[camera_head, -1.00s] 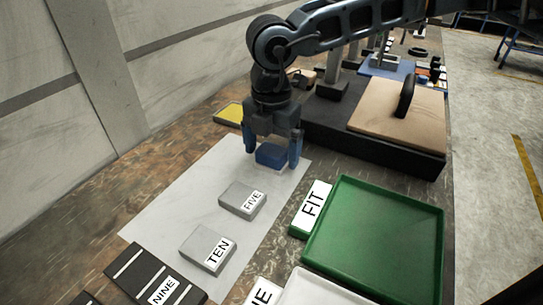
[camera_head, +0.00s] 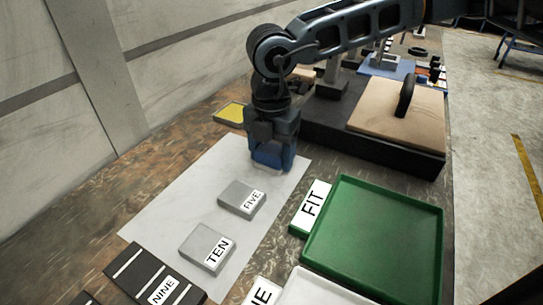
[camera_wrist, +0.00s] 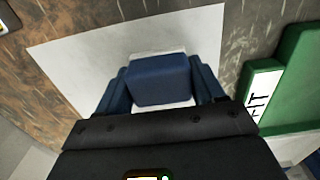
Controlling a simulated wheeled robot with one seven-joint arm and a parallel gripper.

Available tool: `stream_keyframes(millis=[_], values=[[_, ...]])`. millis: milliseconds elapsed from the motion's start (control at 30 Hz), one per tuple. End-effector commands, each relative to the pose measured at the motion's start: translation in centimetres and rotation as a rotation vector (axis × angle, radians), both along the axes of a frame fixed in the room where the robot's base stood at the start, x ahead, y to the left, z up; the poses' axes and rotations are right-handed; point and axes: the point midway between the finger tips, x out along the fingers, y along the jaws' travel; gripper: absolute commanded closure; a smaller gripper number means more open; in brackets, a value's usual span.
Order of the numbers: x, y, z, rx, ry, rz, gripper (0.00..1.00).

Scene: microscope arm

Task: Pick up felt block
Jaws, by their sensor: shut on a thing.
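The felt block is blue with a pale layer at its base. In the wrist view the felt block (camera_wrist: 160,80) sits between the two blue fingers of my gripper (camera_wrist: 160,92), which is shut on it. In the head view my gripper (camera_head: 273,160) is low over the far end of the white sheet (camera_head: 170,205). There the block is mostly hidden by the fingers, with a pale edge showing below them. I cannot tell whether the block touches the sheet.
Grey blocks labelled FIVE (camera_head: 240,198) and TEN (camera_head: 207,247) lie on the sheet. A green tray (camera_head: 438,245) with a FIT label (camera_head: 312,205) is at right. A dark platform (camera_head: 325,140) with a tan pad (camera_head: 425,120) stands behind. A yellow item (camera_head: 230,113) lies behind the sheet.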

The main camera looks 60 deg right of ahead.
Motion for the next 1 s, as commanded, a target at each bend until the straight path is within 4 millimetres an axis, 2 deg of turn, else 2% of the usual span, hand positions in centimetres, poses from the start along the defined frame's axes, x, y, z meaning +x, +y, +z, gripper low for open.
stream_keyframes(millis=[367, 467, 600, 800, 1000], values=[[0.0, 0.0, 0.7, -0.001, 0.000, 0.000, 0.62], [0.1, -0.1, 1.8, -0.002, -0.002, 0.000, 0.62], [0.0, -0.1, 4.4, -0.004, -0.002, 0.001, 0.62], [0.6, -4.8, 6.9, -0.003, -0.002, -0.007, 0.62], [1.1, -8.7, 9.2, -0.003, -0.001, -0.006, 0.62]])
